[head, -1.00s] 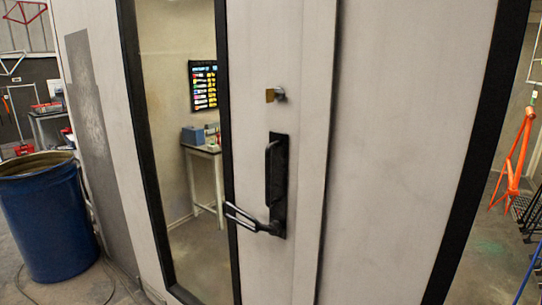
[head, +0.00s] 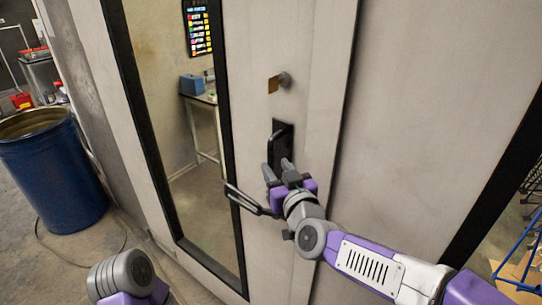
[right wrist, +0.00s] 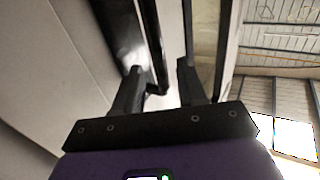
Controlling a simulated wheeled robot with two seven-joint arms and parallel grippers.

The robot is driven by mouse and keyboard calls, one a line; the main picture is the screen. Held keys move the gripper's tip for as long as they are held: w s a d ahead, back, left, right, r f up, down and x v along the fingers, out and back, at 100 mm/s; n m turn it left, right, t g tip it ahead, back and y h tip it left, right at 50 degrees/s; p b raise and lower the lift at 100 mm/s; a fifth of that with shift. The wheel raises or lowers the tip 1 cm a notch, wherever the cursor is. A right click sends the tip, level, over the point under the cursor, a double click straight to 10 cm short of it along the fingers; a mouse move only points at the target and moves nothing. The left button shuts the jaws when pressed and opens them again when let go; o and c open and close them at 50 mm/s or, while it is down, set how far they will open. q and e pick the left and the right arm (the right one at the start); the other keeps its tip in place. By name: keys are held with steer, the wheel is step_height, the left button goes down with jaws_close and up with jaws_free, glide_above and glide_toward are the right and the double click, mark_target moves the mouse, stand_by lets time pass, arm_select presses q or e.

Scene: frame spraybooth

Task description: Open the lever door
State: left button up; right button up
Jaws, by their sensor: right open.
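The pale door (head: 250,40) has a tall window in a black frame and looks shut. My left gripper is out of view.
A brass-coloured latch piece (head: 273,84) sits above the handle plate. A blue drum (head: 55,175) stands on the floor at the left, with a cable near it. A table with a blue box (head: 192,84) shows through the window. The floor before the door looks clear.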

mark_target(272, 162)
steer(key=shift+x, duration=2.35)
jaws_close()
